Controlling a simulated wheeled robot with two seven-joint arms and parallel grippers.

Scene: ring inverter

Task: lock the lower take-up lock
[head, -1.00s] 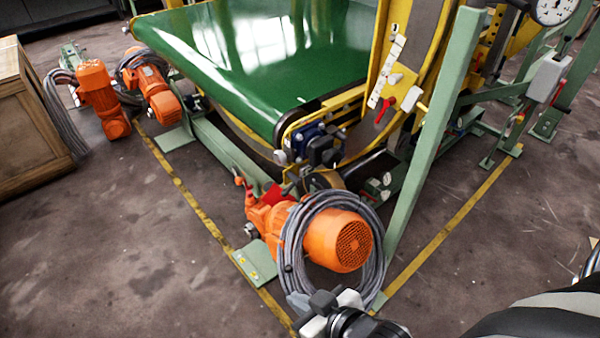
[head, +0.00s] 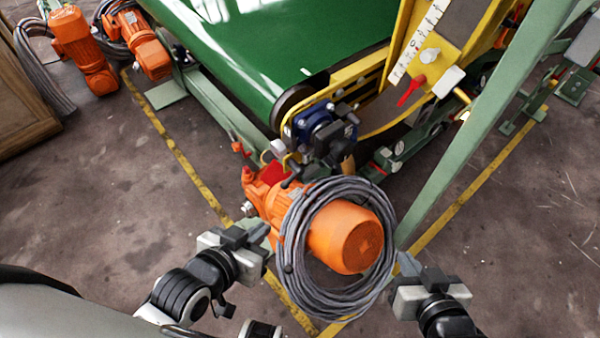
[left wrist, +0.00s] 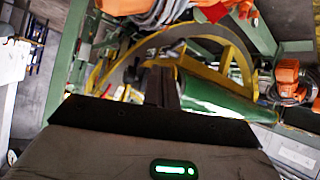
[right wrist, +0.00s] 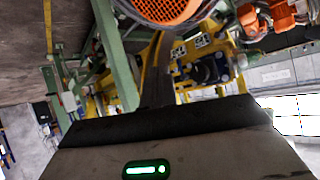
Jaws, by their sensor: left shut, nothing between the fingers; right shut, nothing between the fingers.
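A red lever (head: 411,90) sits on the yellow plate beside a white scale, above and right of the roller end. It points down and left. No label shows, and I cannot tell whether it is the lower take-up lock. My left gripper (head: 260,236) is shut and empty, just left of the orange motor with the coiled cable. My right gripper (head: 408,264) is shut and empty, just right of that motor. Both are well below the red lever in the picture. The shut fingers also show in the left wrist view (left wrist: 160,86) and right wrist view (right wrist: 157,80).
The orange motor (head: 345,238) with its grey cable coil (head: 295,240) stands in front of the machine, between my grippers. A green post (head: 480,135) rises right of the red lever. The green belt (head: 250,50) lies behind. Open floor (head: 90,225) is at left.

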